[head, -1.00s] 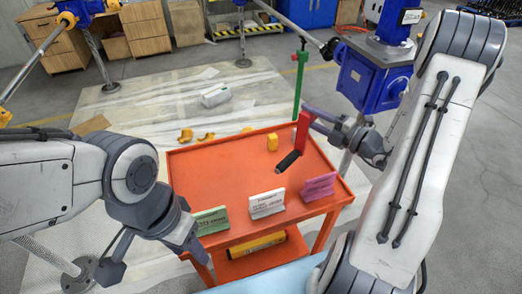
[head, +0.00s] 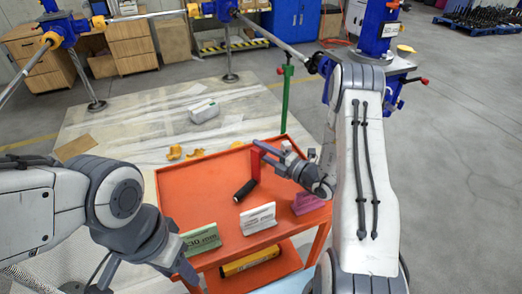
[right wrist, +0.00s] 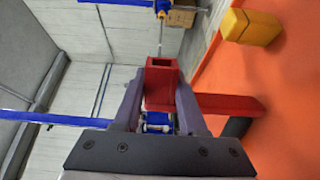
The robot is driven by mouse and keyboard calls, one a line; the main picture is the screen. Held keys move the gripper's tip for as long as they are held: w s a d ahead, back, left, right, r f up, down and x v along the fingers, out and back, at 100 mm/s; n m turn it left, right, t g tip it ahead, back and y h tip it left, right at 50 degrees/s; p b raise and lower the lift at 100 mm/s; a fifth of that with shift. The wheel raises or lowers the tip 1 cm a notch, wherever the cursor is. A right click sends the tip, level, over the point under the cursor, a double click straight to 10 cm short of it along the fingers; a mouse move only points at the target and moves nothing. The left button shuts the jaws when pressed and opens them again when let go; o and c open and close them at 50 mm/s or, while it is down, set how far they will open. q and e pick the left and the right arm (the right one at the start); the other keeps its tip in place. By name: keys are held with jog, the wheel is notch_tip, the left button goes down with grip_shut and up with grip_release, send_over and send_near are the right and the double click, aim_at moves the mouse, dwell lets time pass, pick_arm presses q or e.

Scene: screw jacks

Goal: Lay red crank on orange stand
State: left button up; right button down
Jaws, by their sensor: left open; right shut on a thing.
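The red crank (head: 256,166) has a black handle (head: 245,189) and is held over the back middle of the orange stand (head: 188,190). My right gripper (head: 262,150) is shut on the crank's square socket end, which also shows between the fingers in the right wrist view (right wrist: 161,85). In that view the crank's red arm runs right to the partly hidden black handle (right wrist: 236,127), close to the orange surface. I cannot tell whether the handle touches it. My left gripper (head: 183,268) is at the stand's front left corner, open, with its fingertips hard to make out.
Green (head: 200,239), white (head: 258,218) and pink (head: 307,203) signs stand along the stand's front edge. A yellow block (right wrist: 249,26) sits at the orange edge in the wrist view. The stand's middle left is clear.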

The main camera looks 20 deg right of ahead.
dwell(0.3)
jog(key=shift+c, duration=2.3)
grip_release()
jog(key=shift+f, duration=0.15)
